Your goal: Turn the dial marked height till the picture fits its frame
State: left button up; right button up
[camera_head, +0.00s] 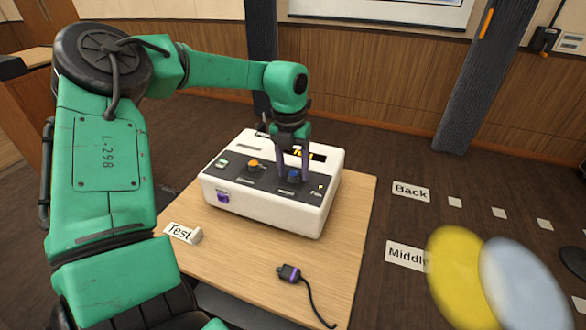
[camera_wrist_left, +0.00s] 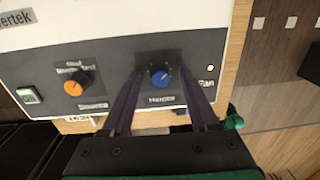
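The white control box (camera_head: 265,213) stands on a wooden table. Its blue dial (camera_wrist_left: 161,77) sits above a blurred label that seems to read Height; the dial also shows in the head view (camera_head: 293,176). My left gripper (camera_head: 292,165) reaches down over this dial. In the left wrist view its two dark fingers stand apart on either side of the dial, with gaps showing, so it is open. An orange dial (camera_wrist_left: 76,85) is left of the blue one. A pale framed screen (camera_head: 380,10) is on the back wall, cut off by the view's top. My right gripper is out of view.
A Test card (camera_head: 182,232) and a dark plug with a cable (camera_head: 289,273) lie on the table (camera_head: 345,235). Floor cards read Back (camera_head: 410,191) and Middle (camera_head: 406,256). Blurred yellow and pale blue discs (camera_head: 465,275) show at lower right.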

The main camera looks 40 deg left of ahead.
aim_at(290, 172)
pick_arm(q)
notch_tip(290, 172, up, 15)
jog(key=shift+s+a+f, duration=0.15)
jog(key=shift+a+f, duration=0.05)
jog(key=shift+a, duration=0.2)
dwell(0.4)
